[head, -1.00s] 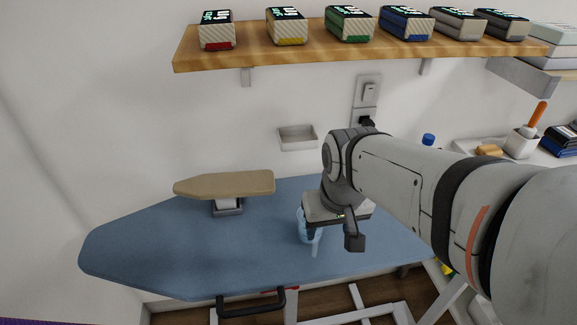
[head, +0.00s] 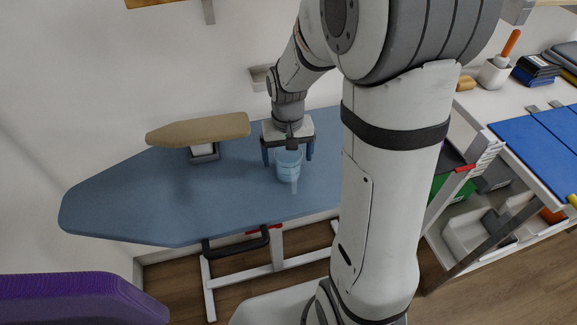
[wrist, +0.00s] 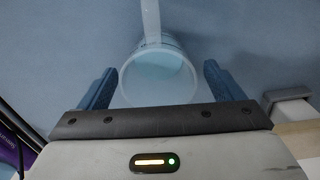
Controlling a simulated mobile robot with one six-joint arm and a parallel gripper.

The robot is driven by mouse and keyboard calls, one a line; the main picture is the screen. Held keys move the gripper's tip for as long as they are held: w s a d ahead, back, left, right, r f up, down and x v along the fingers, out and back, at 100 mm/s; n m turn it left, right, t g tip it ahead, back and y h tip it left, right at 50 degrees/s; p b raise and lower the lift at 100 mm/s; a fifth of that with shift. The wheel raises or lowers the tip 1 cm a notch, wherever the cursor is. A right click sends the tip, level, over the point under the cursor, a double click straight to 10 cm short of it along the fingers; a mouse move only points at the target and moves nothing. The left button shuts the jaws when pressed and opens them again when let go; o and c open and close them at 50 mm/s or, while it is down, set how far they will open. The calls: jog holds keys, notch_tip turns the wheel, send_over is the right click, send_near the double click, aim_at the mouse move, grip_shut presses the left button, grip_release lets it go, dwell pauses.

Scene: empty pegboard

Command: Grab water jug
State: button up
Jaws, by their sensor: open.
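The water jug (head: 288,168) is a translucent light-blue vessel with a pale handle. It stands upright on the blue ironing board (head: 120,205). My gripper (head: 288,157) is over it, pointing down, with one blue finger on each side of the jug. In the wrist view the jug (wrist: 160,75) sits between the two open fingers (wrist: 160,88), and its handle points to the top of the picture. Gaps show between the jug and the fingers there. Whether the fingers are low enough to span the jug's body is hard to tell.
A small tan sleeve board (head: 198,130) stands on the ironing board left of the jug. A white wall is close behind. A white shelf unit (head: 500,140) with blue mats stands at the right. A purple object (head: 80,298) is at the lower left.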

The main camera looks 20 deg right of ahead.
notch_tip(320, 180, down, 4)
jog(key=shift+d+r, duration=0.1)
jog(key=shift+c, duration=0.5)
jog(key=c, duration=1)
jog(key=shift+r, duration=0.15)
